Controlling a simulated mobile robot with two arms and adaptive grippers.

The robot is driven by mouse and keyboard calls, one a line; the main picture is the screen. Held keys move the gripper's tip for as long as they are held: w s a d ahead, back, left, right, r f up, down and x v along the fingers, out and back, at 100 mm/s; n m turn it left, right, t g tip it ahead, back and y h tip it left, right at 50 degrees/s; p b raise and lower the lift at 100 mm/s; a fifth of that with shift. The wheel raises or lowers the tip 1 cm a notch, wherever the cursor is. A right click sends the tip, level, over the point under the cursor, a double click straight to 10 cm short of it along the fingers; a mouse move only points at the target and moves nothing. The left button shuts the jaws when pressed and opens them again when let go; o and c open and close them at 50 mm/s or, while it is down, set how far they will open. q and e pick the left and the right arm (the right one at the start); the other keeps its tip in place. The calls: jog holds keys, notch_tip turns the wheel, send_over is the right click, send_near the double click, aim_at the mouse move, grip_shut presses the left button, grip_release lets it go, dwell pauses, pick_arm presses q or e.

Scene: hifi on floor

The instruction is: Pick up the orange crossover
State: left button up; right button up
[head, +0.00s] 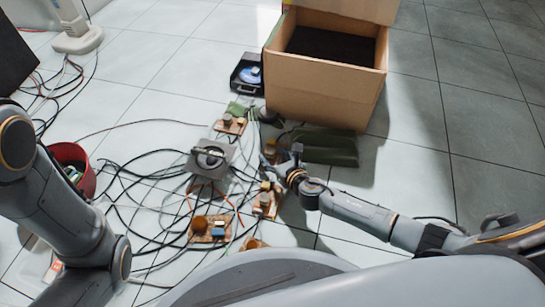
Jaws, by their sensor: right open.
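Several small orange-brown boards with mounted parts, which look like crossovers, lie on the tiled floor among cables. One board (230,124) is farthest back, one (265,205) is just in front of my right gripper, one (209,229) is nearer and to the left, and one (254,244) is partly hidden by my base. I cannot tell which one the task names. My right gripper (273,165) is open, low over the clutter, between the farthest board and the one in front of it. It holds nothing that I can see. My left gripper is out of view; only its arm shows.
An open cardboard box (322,95) stands behind my right gripper, with dark green pieces (328,148) before it. A grey device (210,157) sits amid tangled black cables. A red bin (75,163) is at left. The tiles at right are clear.

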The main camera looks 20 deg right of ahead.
jog(key=shift+w, duration=0.1)
jog(key=shift+c, duration=0.3)
jog(key=c, duration=1.1)
grip_shut()
jog(key=shift+r, duration=0.2)
